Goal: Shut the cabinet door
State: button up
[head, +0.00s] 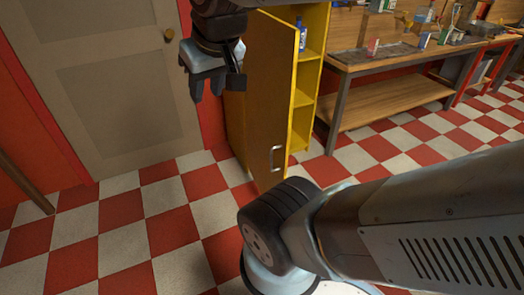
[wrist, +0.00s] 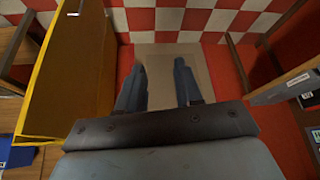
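The yellow cabinet (head: 305,90) stands in the middle of the head view, its shelves showing on the right. Its door (head: 268,85) is open and swung out toward me, with a metal handle (head: 276,158) low on its outer face.
A blue bottle (head: 301,35) stands on an upper cabinet shelf. A workbench (head: 390,55) with several small items is to the right. A grey room door (head: 110,85) with a brass knob is behind at left. The checkered floor (head: 130,235) in front is clear.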

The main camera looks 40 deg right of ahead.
jog(key=shift+w, duration=0.1)
jog(key=w+d+f+n+g+h, duration=0.1)
jog(key=w+d+f+g, duration=0.1)
jog(key=w+f+g, duration=0.3)
jog(key=w+d+f+n+h, duration=0.1)
jog(key=w+d+f, duration=0.15)
jog(key=w, duration=0.55)
jog(key=w+d+f+n+g+h, duration=0.1)
jog(key=w+d+f+g+h, duration=0.1)
jog(key=w+d+f+g, duration=0.3)
jog(key=w+d+f+n+h, duration=0.1)
jog(key=w+f, duration=0.2)
jog(key=f, duration=0.4)
jog(key=n+g+h, duration=0.4)
jog(key=n+h, duration=0.4)
jog(key=h, duration=0.3)
send_over(271, 170)
jog(key=f, duration=3.2)
jog(key=shift+w+d+f, duration=0.1)
jog(key=shift+w+d, duration=0.05)
jog(key=shift+d, duration=0.1)
grip_shut()
